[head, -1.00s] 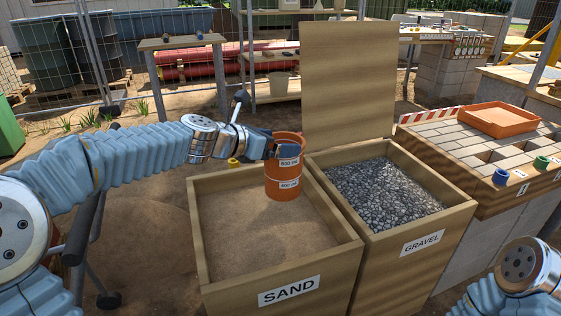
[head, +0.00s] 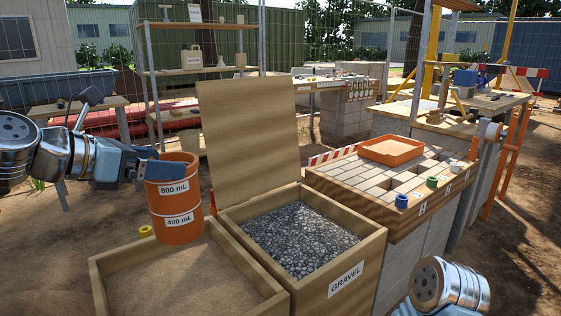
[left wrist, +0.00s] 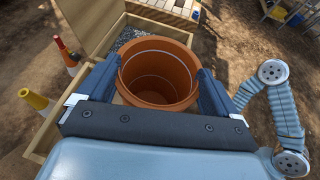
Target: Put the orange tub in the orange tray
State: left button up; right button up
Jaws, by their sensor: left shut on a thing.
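The orange tub (head: 174,205) is upright, with labels reading 800 mL and 400 mL. My left gripper (head: 165,168) is shut on it near its rim and holds it above the sand bin. In the left wrist view the tub (left wrist: 158,80) sits between the two blue fingers of the left gripper (left wrist: 158,92), and its inside looks empty. The orange tray (head: 391,150) lies on the paved block stand to the right, apart from the tub. My right arm shows at the bottom right of the head view, but its gripper is out of view.
Blue (head: 401,201), green (head: 432,182) and white (head: 455,166) small items line the stand's front edge.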

aim_at(400, 148)
jog(key=i+l, duration=0.3)
jog(key=l, duration=0.25)
jog(key=i+l+u, duration=0.1)
jog(key=i+l, duration=0.2)
jog(key=l, duration=0.3)
jog(key=i+l, duration=0.25)
jog(key=l, duration=0.35)
jog(key=i+l+u, duration=0.1)
jog(key=i+l, duration=0.2)
jog(key=l, duration=0.3)
jog(key=i+l, duration=0.25)
jog(key=l, duration=0.35)
jog(key=i+l+u, duration=0.1)
jog(key=i+l, duration=0.15)
jog(key=l, duration=0.35)
jog(key=i+l, duration=0.2)
jog(key=l, duration=0.45)
jog(key=i+l+u, duration=0.1)
jog(key=i+l, duration=0.15)
jog(key=l, duration=0.35)
